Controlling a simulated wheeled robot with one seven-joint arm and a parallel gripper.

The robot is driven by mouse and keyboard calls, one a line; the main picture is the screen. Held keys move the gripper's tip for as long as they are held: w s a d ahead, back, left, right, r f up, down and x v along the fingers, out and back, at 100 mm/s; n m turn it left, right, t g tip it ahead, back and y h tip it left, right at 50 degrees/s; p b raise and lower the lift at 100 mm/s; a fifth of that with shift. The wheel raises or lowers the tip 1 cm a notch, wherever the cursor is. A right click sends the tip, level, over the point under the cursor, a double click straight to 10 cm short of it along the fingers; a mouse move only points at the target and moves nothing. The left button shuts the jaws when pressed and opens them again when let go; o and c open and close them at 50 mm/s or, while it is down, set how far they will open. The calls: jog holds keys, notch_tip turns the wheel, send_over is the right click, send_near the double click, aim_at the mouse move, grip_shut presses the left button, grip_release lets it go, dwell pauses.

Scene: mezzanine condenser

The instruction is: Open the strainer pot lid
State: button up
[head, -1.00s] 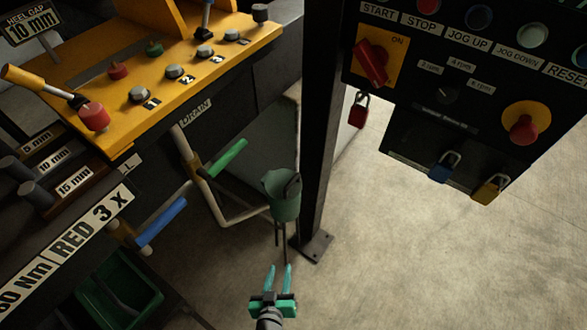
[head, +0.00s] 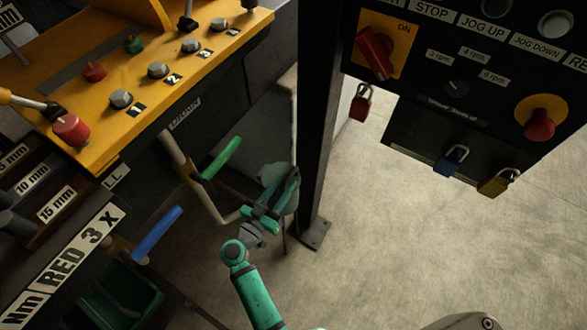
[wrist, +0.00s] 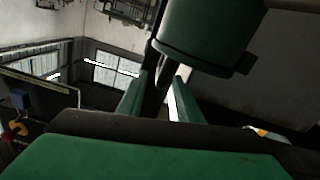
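The strainer pot (head: 273,174) is a dull green cup on a thin stand beside the black post, partly hidden behind my gripper in the head view. In the wrist view the pot (wrist: 205,38) fills the upper middle, just above and right of the fingertips. My gripper (head: 287,185) is raised in front of the pot. In the wrist view its two fingers (wrist: 162,85) stand apart, with a dark upright bar showing between or behind them. I cannot tell whether they touch the pot. The lid is not clearly visible.
A black post (head: 320,120) stands just right of the pot. A pipe with a green handle (head: 222,157) and a blue handle (head: 158,234) are to its left. The yellow button console (head: 120,130) and black control panel (head: 440,110) flank it above.

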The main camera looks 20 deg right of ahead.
aim_at(295, 169)
jog(key=x, duration=0.7)
jog(key=shift+w, duration=0.15)
grip_shut()
